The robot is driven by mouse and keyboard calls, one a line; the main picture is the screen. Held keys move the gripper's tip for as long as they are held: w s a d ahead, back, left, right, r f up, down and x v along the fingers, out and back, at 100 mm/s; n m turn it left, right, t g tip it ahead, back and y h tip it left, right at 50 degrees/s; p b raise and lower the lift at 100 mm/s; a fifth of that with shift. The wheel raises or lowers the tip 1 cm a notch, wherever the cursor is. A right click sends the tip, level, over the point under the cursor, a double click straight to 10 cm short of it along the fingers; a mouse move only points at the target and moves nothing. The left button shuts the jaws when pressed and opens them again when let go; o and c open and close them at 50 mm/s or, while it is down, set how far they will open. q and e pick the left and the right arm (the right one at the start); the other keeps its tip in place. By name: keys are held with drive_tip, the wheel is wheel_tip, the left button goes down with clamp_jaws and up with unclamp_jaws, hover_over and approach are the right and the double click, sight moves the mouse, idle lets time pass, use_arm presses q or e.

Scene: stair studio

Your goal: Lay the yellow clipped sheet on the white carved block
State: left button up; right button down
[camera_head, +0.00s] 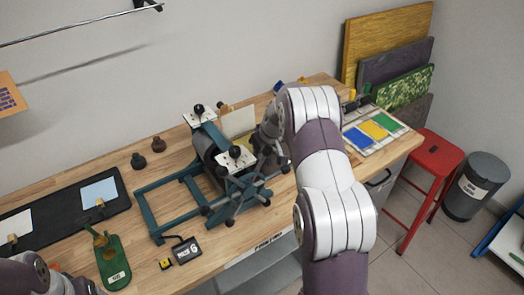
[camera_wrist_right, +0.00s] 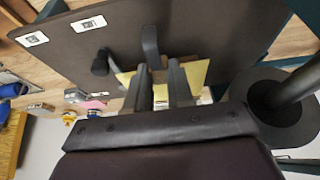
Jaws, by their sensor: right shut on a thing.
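My right gripper (camera_head: 268,150) is at the far right side of the teal press (camera_head: 153,215), largely hidden by my own arm. In the right wrist view its two dark fingers (camera_wrist_right: 160,88) are close together, shut on the yellow clipped sheet (camera_wrist_right: 195,75). The sheet's yellow corners show on both sides of the fingers, in front of a large dark plate (camera_wrist_right: 210,35). Its clip is mostly hidden between the fingers. I cannot surely pick out the white carved block; a white piece (camera_head: 14,226) lies on the black mat (camera_head: 60,212) at the left. My left gripper is out of view.
A pale blue piece (camera_head: 99,191) also lies on the mat. A tray of coloured squares (camera_head: 395,137) is at the right. A red stool (camera_head: 434,153) stands beside the bench.

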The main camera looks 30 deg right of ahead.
drive_tip(key=c, duration=0.9)
unclamp_jaws()
drive_tip(key=shift+r, duration=0.1)
drive_tip(key=shift+r+p, duration=2.6)
drive_tip(key=shift+r, duration=1.4)
drive_tip(key=shift+f, duration=0.1)
